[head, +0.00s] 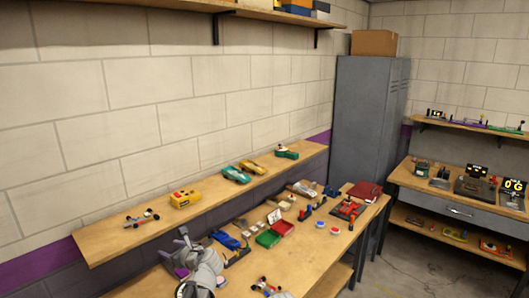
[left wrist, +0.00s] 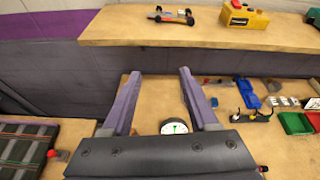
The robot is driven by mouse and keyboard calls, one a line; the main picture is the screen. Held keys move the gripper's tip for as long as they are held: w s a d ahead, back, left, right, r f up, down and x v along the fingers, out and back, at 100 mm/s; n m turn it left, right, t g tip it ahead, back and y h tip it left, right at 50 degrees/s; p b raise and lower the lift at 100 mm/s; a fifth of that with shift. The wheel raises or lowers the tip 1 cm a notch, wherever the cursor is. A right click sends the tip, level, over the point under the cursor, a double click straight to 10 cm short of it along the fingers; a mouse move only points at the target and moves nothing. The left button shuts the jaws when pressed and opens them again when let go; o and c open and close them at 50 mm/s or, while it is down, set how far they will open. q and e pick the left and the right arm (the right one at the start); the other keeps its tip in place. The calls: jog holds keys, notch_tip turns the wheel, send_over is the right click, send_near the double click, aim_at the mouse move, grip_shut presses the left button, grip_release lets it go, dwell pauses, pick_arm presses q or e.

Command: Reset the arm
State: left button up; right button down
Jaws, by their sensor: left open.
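My left gripper (head: 186,240) is at the lower left of the head view, over the workbench (head: 335,237). In the left wrist view its two fingers (left wrist: 158,95) are spread apart with bare bench top between their tips. Nothing is held. A small round dial gauge (left wrist: 175,127) with a white face shows between the fingers near the gripper's base, below it on the bench. My right gripper is not visible in either view.
A wall shelf (head: 100,240) above the bench carries a car chassis (head: 142,217), a yellow box (head: 185,199) and a teal car (head: 236,174). A grey locker (head: 365,120) stands behind.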

pick_arm(q)
jog(key=s+d+f+n+g+h+b, duration=0.3)
jog(key=s+d+f+n+g+h, duration=0.1)
jog(key=s+d+f+n, duration=0.6)
jog(key=s+d+f+n+g+h+b, duration=0.4)
jog(key=s+d+f+n, duration=0.7)
jog(key=s, duration=0.6)
jog(key=d+g+h, duration=0.1)
jog(key=d, duration=0.1)
jog(key=shift+s+d+f, duration=0.2)
jog(key=shift+d+f, duration=0.2)
